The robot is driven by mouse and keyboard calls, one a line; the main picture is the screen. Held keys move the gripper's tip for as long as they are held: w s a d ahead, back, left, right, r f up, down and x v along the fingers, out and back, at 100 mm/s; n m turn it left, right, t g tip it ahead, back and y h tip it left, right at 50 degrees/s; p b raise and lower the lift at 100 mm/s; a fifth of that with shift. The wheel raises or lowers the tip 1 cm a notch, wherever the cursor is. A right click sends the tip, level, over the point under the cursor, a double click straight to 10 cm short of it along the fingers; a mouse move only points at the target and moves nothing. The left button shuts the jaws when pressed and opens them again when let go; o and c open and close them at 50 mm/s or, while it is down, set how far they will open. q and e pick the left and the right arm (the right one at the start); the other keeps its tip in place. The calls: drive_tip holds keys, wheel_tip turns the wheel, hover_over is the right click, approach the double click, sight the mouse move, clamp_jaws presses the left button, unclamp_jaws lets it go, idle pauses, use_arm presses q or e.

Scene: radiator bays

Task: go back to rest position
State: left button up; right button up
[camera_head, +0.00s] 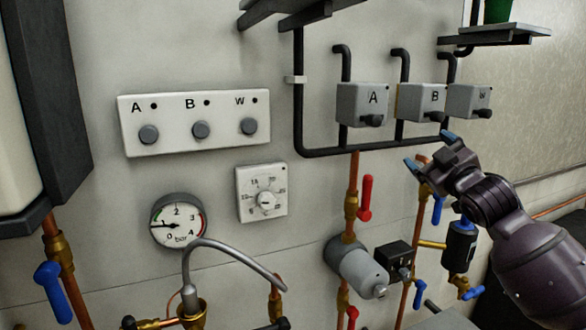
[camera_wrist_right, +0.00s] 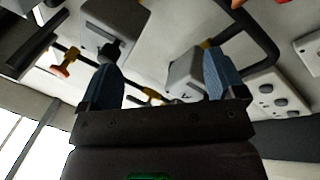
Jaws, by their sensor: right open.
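My right gripper (camera_head: 430,152) comes in from the right in the head view, in front of the wall and just below the grey boxes marked B (camera_head: 422,100) and W (camera_head: 468,101). Its two blue fingertips are apart, with nothing between them. In the right wrist view the open fingers (camera_wrist_right: 165,85) also stand apart, with grey boxes and dark pipe beyond them. I cannot tell whether a fingertip touches the black pipe. My left gripper is not in view.
A white panel (camera_head: 195,120) with several knobs, a thermostat (camera_head: 262,192) and a pressure gauge (camera_head: 178,221) are on the wall. Box A (camera_head: 362,104) hangs left of box B. Copper pipes, a red valve handle (camera_head: 366,197) and a grey cylinder (camera_head: 357,267) stand out below.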

drive_tip(key=s+a+f+m+g+h, duration=0.15)
drive_tip(key=s+f, duration=0.25)
drive_tip(key=f, duration=0.6)
drive_tip(key=s+f+m+g, duration=0.15)
drive_tip(key=s+f, duration=0.25)
drive_tip(key=f, duration=0.6)
drive_tip(key=s+f+m, duration=0.2)
drive_tip(key=s+f, duration=0.3)
drive_tip(key=f, duration=0.5)
drive_tip(key=s+f+m+g+h, duration=0.3)
drive_tip(key=s+f+m+g, duration=0.1)
drive_tip(key=s+f, duration=1.7)
drive_tip(key=s+g, duration=0.1)
drive_tip(key=s, duration=0.2)
drive_tip(key=shift+d+f+m, duration=0.2)
drive_tip(key=shift+f+m, duration=0.05)
drive_tip(key=shift+m, duration=0.15)
